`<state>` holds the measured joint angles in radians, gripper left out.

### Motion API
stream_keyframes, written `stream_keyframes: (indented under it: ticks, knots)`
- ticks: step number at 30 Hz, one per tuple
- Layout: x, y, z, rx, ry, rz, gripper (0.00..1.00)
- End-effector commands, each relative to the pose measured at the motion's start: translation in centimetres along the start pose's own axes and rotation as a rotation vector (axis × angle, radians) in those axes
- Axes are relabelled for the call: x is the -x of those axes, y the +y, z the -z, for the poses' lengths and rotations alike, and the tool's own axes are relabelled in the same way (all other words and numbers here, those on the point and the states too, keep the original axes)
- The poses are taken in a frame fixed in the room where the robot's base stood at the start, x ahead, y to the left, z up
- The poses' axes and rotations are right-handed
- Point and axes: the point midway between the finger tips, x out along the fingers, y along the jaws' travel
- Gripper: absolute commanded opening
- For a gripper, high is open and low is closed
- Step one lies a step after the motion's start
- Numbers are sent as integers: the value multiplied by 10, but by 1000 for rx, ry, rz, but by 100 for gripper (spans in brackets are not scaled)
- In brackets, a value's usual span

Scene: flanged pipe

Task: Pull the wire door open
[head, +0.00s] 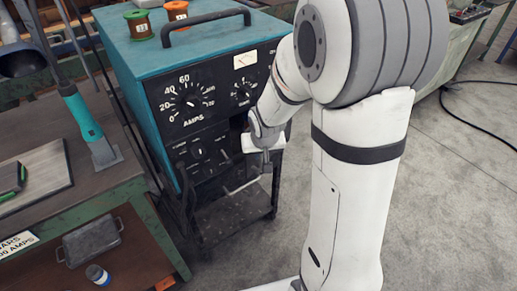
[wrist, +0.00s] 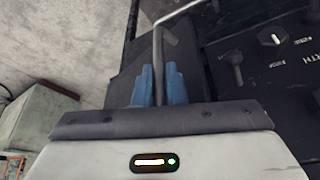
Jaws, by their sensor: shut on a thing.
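The teal welding machine (head: 130,65) has a black front panel with dials. A bent bare metal rod handle (head: 243,186) shows low at the panel's right, below my gripper (head: 267,168). In the wrist view the same rod (wrist: 158,55) runs between the two blue fingertips of my gripper (wrist: 158,86), which is shut on it. A dark flat panel (wrist: 125,72) lies behind the fingers; I cannot tell whether it is the wire door or how far it stands open. My arm and gripper hide the panel's right side in the head view.
A workbench (head: 112,190) with a teal-handled tool (head: 82,115) stands close on the left. Wire spools (head: 139,25) and a black carry handle (head: 205,20) are on top of the machine. The concrete floor (head: 460,190) at the right is open, with a black cable (head: 465,115) on it.

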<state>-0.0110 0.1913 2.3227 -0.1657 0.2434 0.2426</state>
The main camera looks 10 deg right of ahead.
Motion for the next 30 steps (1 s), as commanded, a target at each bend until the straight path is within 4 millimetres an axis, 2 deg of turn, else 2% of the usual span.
stream_keyframes:
  ticks: [7,8,16,24,30]
  knots:
    - [0,-3,1,5,4,3,0]
    - [0,-4,2,5,4,3,12]
    - [0,-6,1,10,4,5,32]
    - [3,-7,2,12,5,5,32]
    - [29,-6,2,11,8,5,32]
